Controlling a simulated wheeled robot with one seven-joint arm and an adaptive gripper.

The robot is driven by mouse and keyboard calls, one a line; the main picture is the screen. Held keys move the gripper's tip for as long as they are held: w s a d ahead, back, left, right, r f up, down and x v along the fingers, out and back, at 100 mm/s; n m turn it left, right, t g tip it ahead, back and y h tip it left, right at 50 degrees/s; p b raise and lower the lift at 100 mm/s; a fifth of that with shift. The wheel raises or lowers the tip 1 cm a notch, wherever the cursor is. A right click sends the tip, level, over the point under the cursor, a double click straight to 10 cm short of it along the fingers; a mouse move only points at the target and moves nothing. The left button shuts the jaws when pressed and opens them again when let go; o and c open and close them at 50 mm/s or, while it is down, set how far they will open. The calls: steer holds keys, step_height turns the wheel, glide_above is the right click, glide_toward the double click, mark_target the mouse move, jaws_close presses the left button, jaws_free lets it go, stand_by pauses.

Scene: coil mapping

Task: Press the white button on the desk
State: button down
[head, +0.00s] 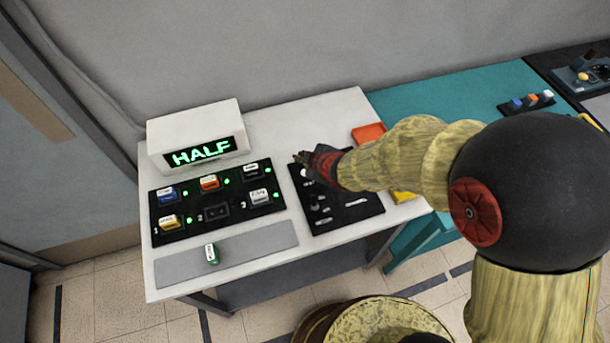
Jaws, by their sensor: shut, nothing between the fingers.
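A small white button (547,95) sits at the right end of a small dark strip on the teal desk, beside an orange one (532,99) and a blue one (517,103). My gripper (299,158) is shut and empty. It is above the upper left of a dark panel (350,222) on the white desk (270,140), well to the left of that strip. A small white spot (304,173) shows on the panel just below the fingertips; I cannot tell whether it is a button. My arm covers part of the panel.
A white display box (195,125) reads HALF. Before it, a black board (150,222) holds several coloured blocks and green lights. Orange (368,132) and yellow (404,196) items flank my arm. The teal desk (440,100) is mostly clear.

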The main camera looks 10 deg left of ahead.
steer(key=shift+f+b, duration=1.8)
steer(key=shift+f, duration=0.7)
steer(key=shift+f, duration=0.1)
steer(key=shift+f+b, duration=0.3)
steer(key=shift+b, duration=0.1)
steer(key=shift+f+b, duration=0.4)
steer(key=shift+r, duration=0.1)
steer(key=shift+r+p, duration=0.75)
steer(key=shift+r, duration=0.1)
step_height(320, 180, up, 5)
steer(key=p, duration=0.4)
